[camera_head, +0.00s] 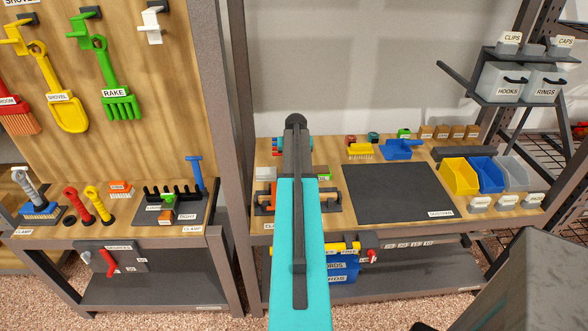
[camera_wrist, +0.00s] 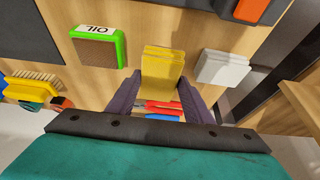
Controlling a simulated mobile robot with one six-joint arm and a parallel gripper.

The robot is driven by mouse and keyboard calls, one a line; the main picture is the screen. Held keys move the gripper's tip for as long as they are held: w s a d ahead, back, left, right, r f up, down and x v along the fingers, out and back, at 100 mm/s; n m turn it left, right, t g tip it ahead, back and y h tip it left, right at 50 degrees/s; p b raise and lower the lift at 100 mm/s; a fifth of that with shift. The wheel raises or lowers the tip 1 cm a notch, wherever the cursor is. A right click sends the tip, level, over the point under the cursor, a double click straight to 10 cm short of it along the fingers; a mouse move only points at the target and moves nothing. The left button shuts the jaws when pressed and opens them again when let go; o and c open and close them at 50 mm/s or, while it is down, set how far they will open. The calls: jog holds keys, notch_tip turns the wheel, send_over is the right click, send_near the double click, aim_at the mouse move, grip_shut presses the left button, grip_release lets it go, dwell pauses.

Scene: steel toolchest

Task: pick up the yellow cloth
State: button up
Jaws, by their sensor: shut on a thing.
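The yellow cloth (camera_wrist: 162,62) is a small folded yellow piece in the wrist view. It sits between the two dark fingers of my gripper (camera_wrist: 162,80), which is shut on it. It is over the wooden bench top; I cannot tell whether it still touches the wood. In the head view my own arm hides the cloth and the gripper.
A green-edged pad marked OIL (camera_wrist: 97,47) and a white folded piece (camera_wrist: 222,68) lie on either side of the cloth. A yellow brush (camera_wrist: 33,85) is at the left. A dark mat (camera_head: 397,193) covers the bench's middle. Yellow, blue and grey bins (camera_head: 459,176) stand right.

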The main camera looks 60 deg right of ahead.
jog(key=shift+r+b, duration=0.5)
jog(key=shift+r, duration=2.45)
jog(key=o, duration=0.5)
jog(key=c, duration=0.4)
